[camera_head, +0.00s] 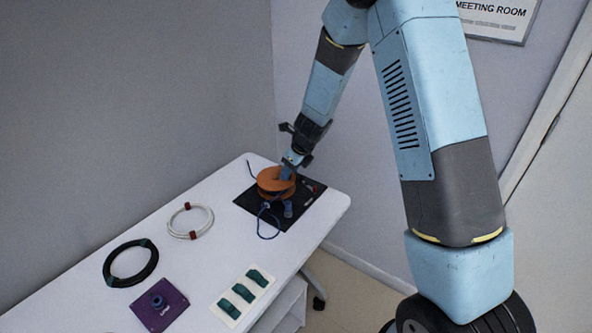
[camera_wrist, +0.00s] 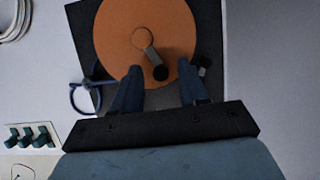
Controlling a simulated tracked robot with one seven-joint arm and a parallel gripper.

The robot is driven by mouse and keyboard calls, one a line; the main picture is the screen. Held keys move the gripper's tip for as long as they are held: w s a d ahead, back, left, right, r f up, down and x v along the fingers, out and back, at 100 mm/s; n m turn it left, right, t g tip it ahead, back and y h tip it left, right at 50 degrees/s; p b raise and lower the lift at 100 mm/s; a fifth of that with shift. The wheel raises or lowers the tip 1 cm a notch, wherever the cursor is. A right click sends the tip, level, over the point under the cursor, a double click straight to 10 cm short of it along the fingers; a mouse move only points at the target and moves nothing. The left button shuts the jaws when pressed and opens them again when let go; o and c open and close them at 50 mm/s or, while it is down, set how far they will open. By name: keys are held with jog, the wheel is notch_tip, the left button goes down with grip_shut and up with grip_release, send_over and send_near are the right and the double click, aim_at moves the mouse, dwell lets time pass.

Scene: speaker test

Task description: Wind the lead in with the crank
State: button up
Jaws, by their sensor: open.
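An orange reel (camera_head: 270,180) stands on a black base plate (camera_head: 312,193) at the far end of the table. In the wrist view the reel (camera_wrist: 115,40) shows from above. Its crank (camera_wrist: 149,52) is a short pale arm ending in a black knob (camera_wrist: 160,73). The blue lead (camera_head: 261,226) comes off the reel's near side in a loose loop; it also shows in the wrist view (camera_wrist: 73,92). My gripper (camera_wrist: 160,78) is open over the reel, with the knob between its fingertips, touching neither finger visibly. In the head view my gripper (camera_head: 287,172) partly hides the reel's top.
A white coil (camera_head: 203,211), a black coil (camera_head: 112,262), a purple plate with a knob (camera_head: 165,312) and a white panel of teal switches (camera_head: 233,309) lie on the white table (camera_head: 205,260). A grey wall stands behind.

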grip_shut()
dwell(0.4)
